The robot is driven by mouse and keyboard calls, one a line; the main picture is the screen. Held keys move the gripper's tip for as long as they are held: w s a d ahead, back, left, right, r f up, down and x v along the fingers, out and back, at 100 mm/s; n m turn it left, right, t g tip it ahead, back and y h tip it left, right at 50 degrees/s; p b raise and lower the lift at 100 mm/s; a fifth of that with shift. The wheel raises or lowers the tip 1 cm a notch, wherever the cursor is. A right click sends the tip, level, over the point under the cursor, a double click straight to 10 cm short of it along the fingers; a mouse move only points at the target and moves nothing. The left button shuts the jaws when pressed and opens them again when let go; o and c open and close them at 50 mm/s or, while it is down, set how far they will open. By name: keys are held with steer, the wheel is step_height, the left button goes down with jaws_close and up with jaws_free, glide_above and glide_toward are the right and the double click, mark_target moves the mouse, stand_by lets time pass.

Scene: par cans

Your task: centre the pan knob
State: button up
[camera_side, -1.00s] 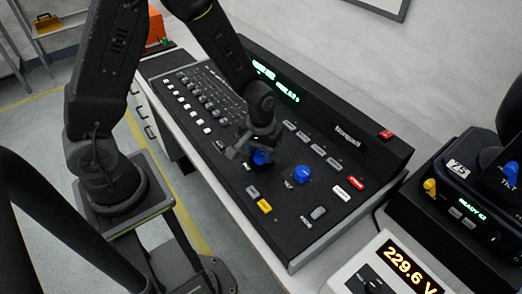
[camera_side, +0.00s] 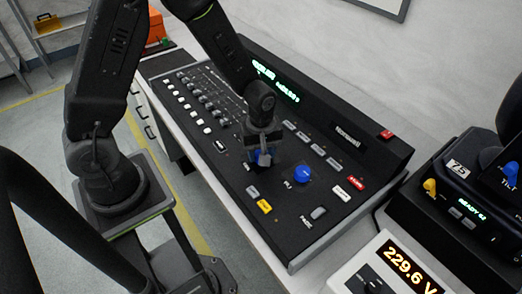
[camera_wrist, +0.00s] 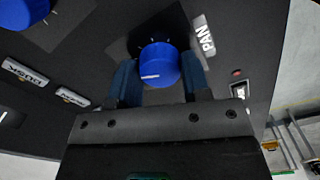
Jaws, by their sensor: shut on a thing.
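The pan knob (camera_wrist: 160,66) is a blue round knob with a white pointer line, on the black console beside the label "PAN" (camera_wrist: 203,36) in the wrist view. Its pointer line lies towards the left of the knob in that view. My gripper (camera_wrist: 160,82) has one finger on each side of the knob and is shut on it. In the side view my gripper (camera_side: 263,157) is over the knob, which is mostly hidden. A second blue knob (camera_side: 302,174), labelled like a tilt control, sits to the right; part of it shows in the wrist view (camera_wrist: 22,12).
The black console (camera_side: 330,215) has lit displays, a fader bank at left and several buttons, including yellow (camera_side: 264,206) and red (camera_side: 356,182) ones. A voltage meter (camera_side: 395,268) and another device (camera_side: 465,210) stand at right. An orange box (camera_side: 156,25) is behind.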

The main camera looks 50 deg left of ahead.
steer(key=shift+n, duration=1.9)
steer(key=o, duration=0.9)
step_height(320, 180, up, 14)
steer(key=shift+f, duration=0.1)
